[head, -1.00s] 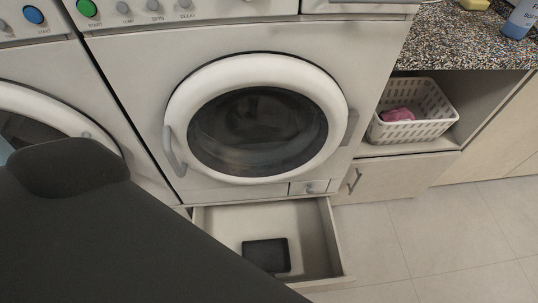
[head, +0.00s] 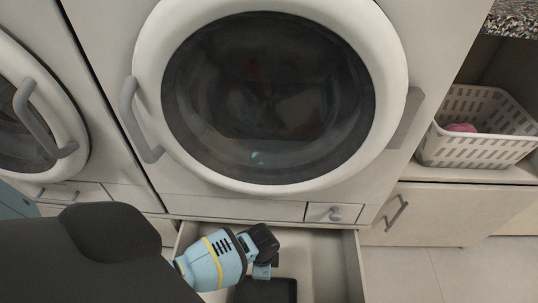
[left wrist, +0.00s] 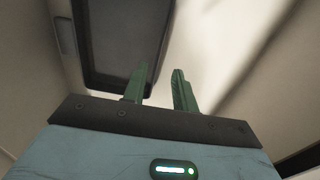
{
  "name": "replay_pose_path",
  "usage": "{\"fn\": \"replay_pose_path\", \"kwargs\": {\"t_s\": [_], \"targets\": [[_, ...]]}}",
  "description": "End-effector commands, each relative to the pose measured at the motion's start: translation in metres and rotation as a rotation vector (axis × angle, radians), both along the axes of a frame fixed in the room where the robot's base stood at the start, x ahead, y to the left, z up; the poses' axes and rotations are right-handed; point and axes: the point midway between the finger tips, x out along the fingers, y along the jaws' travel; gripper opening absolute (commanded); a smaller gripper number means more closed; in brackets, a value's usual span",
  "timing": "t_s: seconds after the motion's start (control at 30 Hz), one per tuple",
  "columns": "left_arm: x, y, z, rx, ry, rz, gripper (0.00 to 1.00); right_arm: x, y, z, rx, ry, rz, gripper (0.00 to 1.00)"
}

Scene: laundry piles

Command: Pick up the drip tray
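The drip tray, a dark flat rectangular tray (head: 265,291), lies in the open drawer (head: 325,262) below the washing machine. In the left wrist view the dark tray (left wrist: 118,40) is beyond my fingers, toward the upper left. My left gripper (left wrist: 160,85) is open, its two green fingers apart with nothing between them. The left finger overlaps the tray's edge in that view; I cannot tell whether it touches. In the head view my left wrist reaches down over the drawer and hides part of the tray. My right gripper is not in view.
The washing machine with its closed round door (head: 268,100) stands above the drawer. A small flap (head: 335,213) is under the door. A white basket (head: 478,148) with a pink cloth sits on a shelf at the right. The floor (head: 425,272) there is clear.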

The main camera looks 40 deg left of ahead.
Motion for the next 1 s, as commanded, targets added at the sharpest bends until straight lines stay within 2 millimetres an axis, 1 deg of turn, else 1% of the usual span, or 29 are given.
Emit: {"fn": "replay_pose_path", "kwargs": {"t_s": [0.03, 0.27, 0.37, 0.53, 0.73, 0.83, 1.0], "targets": [[0.003, 0.001, -0.004, 0.003, 0.005, -0.004, 0.28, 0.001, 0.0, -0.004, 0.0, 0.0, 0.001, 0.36], [0.006, 0.002, -0.003, 0.005, 0.006, -0.008, 0.28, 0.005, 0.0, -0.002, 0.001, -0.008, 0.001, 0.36], [0.005, 0.002, -0.011, 0.005, 0.007, -0.007, 0.28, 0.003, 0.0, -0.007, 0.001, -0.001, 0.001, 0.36], [0.005, 0.001, -0.028, 0.005, 0.007, -0.007, 0.28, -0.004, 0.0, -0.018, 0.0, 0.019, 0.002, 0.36], [0.005, 0.001, -0.029, 0.004, 0.004, -0.007, 0.28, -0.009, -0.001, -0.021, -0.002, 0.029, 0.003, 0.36], [0.005, 0.0, -0.035, 0.004, 0.006, -0.006, 0.28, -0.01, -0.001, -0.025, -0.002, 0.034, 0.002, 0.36], [0.004, -0.002, -0.054, 0.003, 0.009, -0.006, 0.28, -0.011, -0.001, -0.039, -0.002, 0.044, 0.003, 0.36]]}}
